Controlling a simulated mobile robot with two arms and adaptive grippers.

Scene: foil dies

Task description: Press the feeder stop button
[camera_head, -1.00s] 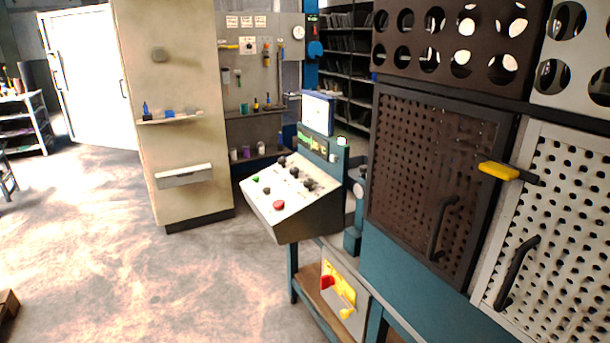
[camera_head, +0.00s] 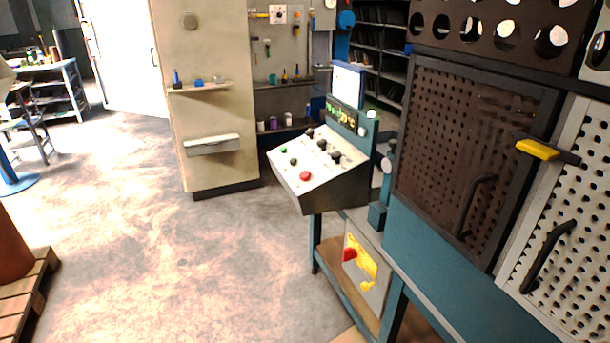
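A slanted control console (camera_head: 322,167) stands on a blue frame near the middle of the head view. Its pale top bears a large red button (camera_head: 305,175) near the front edge, a green button (camera_head: 284,150) at the left, and several black knobs (camera_head: 336,155). I cannot read any labels, so I cannot tell which button is the feeder stop. A small screen (camera_head: 348,84) stands behind the console. Neither of my grippers is in view.
A machine with perforated doors (camera_head: 470,150) and a yellow handle (camera_head: 537,149) fills the right. Below the console is a panel with a red and yellow switch (camera_head: 360,262). A beige cabinet (camera_head: 205,120) stands behind. A pallet (camera_head: 30,295) lies at lower left. The floor (camera_head: 180,260) between is clear.

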